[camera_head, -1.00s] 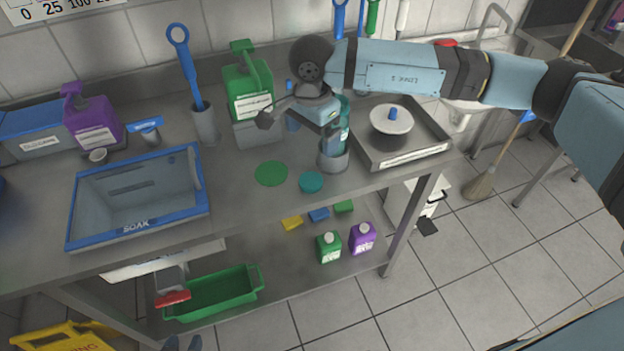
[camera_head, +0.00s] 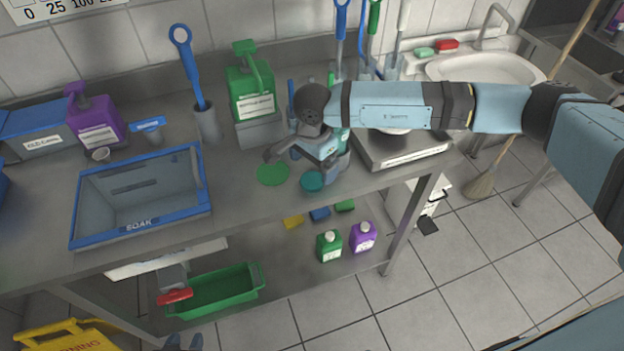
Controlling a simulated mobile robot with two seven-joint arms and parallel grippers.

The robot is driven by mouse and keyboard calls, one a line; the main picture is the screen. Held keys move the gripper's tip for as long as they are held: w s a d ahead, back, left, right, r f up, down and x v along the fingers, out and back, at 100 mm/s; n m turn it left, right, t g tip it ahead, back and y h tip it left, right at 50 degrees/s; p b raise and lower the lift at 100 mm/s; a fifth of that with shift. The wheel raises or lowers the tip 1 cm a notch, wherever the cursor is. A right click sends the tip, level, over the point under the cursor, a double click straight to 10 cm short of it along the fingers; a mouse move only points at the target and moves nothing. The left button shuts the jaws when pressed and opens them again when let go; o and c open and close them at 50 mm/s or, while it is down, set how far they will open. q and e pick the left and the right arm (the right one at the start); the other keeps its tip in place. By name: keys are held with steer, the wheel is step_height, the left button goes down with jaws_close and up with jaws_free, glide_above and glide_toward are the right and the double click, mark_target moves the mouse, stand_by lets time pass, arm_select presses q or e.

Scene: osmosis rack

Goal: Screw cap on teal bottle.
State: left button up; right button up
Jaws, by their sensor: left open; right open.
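The teal cap (camera_head: 312,181) lies flat near the front edge of the steel counter. The teal bottle (camera_head: 344,139) stands upright in a grey holder (camera_head: 340,167) just right of the cap. My forearm and hand hide most of the bottle, including its top. My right gripper (camera_head: 323,163) comes in from the right and points down, just above the cap and in front of the bottle. It is open, and I see nothing held in it. I cannot tell whether its fingers touch the cap. My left gripper is not in view.
A green disc (camera_head: 272,173) lies left of the cap. A green pump bottle (camera_head: 250,95) stands behind it, and a blue-rimmed SOAK bin (camera_head: 205,207) is at left. A tray (camera_head: 405,155) is at right, partly under my arm. Counter between bin and disc is clear.

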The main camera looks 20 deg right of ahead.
mark_target(311, 180)
steer(key=shift+f, duration=0.15)
steer(key=f, duration=0.3)
steer(key=f+p, duration=0.1)
steer(key=f, duration=0.1)
steer(key=shift+a, duration=0.25)
steer(key=c, duration=1)
